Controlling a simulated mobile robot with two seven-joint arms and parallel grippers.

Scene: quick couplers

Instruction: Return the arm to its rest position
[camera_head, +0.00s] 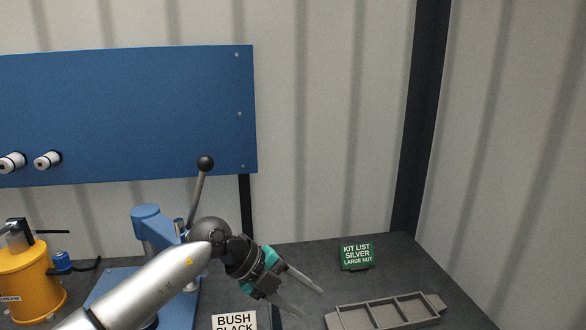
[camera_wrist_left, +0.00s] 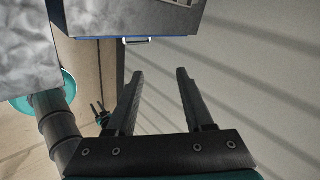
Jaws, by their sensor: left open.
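My left arm comes in from the lower left in the head view, silver with a dark wrist and teal parts. My left gripper (camera_head: 303,294) is open and empty, held over the dark bench near its front middle, to the left of the grey tray. In the left wrist view the two dark fingers of the left gripper (camera_wrist_left: 155,95) stand apart with nothing between them. Pale wall or floor and the underside of a bench-like block show beyond them. My right gripper is in neither view.
A blue lever press (camera_head: 150,220) stands behind my arm, partly hidden. An orange canister (camera_head: 32,285) is at far left. A grey compartment tray (camera_head: 390,312) lies right of the gripper. A green kit sign (camera_head: 357,255) and a "BUSH BLACK" sign (camera_head: 234,322) stand on the dark bench (camera_head: 300,252).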

